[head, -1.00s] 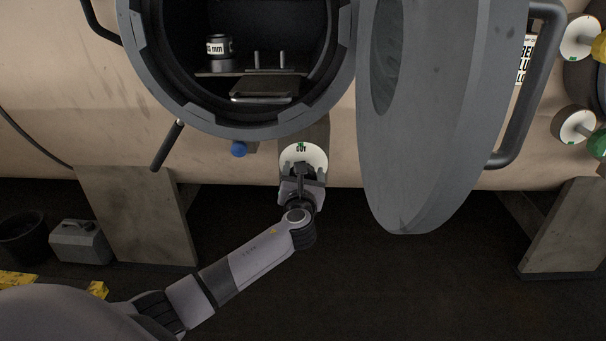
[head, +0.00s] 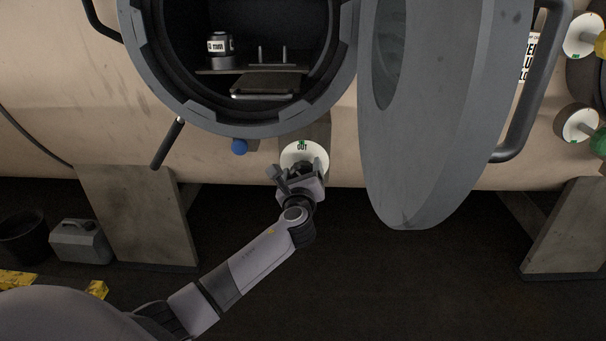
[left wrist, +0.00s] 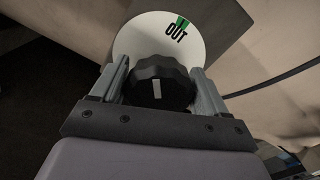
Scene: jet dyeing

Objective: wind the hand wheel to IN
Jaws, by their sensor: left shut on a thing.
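The hand wheel is a black, lobed knob with a white pointer mark, seen between my fingers in the left wrist view (left wrist: 160,84). Behind it is a white round dial (head: 304,152) with a green mark and the word OUT at its top. The dial also shows in the left wrist view (left wrist: 143,37). My left gripper (head: 298,174) is shut on the hand wheel, below the open port, with one finger on each side of it. No IN mark shows; the gripper hides the dial's lower part. My right gripper is not in view.
The round port (head: 143,90) is open above, with a shelf inside. Its thick grey door (head: 430,140) hangs open right of the dial. A black lever (head: 166,145) and a blue knob (head: 239,147) are to the left. A grey canister (head: 80,241) stands on the floor.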

